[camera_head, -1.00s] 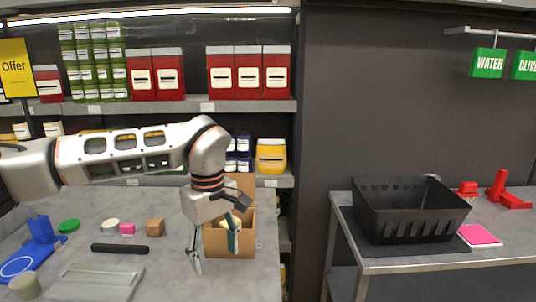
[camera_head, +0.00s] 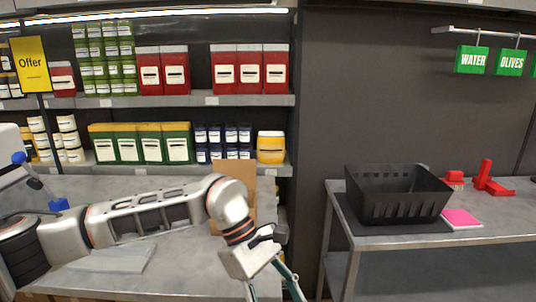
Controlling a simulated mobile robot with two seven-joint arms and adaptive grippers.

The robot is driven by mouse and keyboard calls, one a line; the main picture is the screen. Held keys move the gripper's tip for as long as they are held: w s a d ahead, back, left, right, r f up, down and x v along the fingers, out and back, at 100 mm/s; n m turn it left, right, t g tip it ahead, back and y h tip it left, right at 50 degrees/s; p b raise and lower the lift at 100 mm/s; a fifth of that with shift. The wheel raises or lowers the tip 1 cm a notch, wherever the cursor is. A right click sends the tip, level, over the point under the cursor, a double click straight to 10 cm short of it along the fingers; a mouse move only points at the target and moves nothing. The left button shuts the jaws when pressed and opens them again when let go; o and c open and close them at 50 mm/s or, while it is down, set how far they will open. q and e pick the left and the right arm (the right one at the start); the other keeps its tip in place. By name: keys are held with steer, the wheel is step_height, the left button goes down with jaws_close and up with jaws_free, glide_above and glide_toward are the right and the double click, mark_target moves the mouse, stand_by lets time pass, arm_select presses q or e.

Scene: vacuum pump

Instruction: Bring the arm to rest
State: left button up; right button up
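My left arm comes in from the left, low over the grey table (camera_head: 180,183). My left gripper (camera_head: 272,292) hangs at the bottom middle, in front of the table's right end. Its fingers are spread apart with nothing seen between them; the tips are cut off by the lower edge. My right gripper is not in view.
A cardboard box (camera_head: 236,170) stands behind my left arm, partly hidden. A flat grey tray (camera_head: 115,259) lies below the arm. Blue items (camera_head: 58,205) are at the left. A black crate (camera_head: 398,207) and a pink pad (camera_head: 461,219) are on the right table. Shelves line the back.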

arm_select(q)
steer(key=s+d+n+g+h, duration=0.2)
steer(key=s+d+h, duration=0.2)
steer(key=s+d, duration=0.25)
steer(key=d+r+n+t+h, duration=0.1)
steer(key=d+r+n+h, duration=0.5)
steer(key=r+n+h, duration=0.4)
steer(key=w+a+f+n+t+y, duration=0.1)
steer(key=w+a+f+n+t, duration=0.35)
steer(key=n+t, duration=0.6)
steer(key=w+a+f+n+t, duration=0.3)
steer(key=w+a+n+t, duration=0.4)
steer(key=n, duration=0.6)
steer(key=a+f+n+t+y, duration=0.4)
steer(key=a+f+n+y, duration=0.5)
steer(key=f+n, duration=0.35)
steer(key=s+a+f+n+g+y, duration=0.2)
steer(key=s+a+f, duration=0.5)
steer(key=f, duration=0.4)
steer(key=s+a+f+n+g+y, duration=0.3)
steer(key=s+a+f+n, duration=0.4)
steer(key=f, duration=0.4)
steer(key=shift+s+a+n+g+y, duration=0.35)
steer(key=shift+s+a+y, duration=0.25)
steer(key=shift+y, duration=0.3)
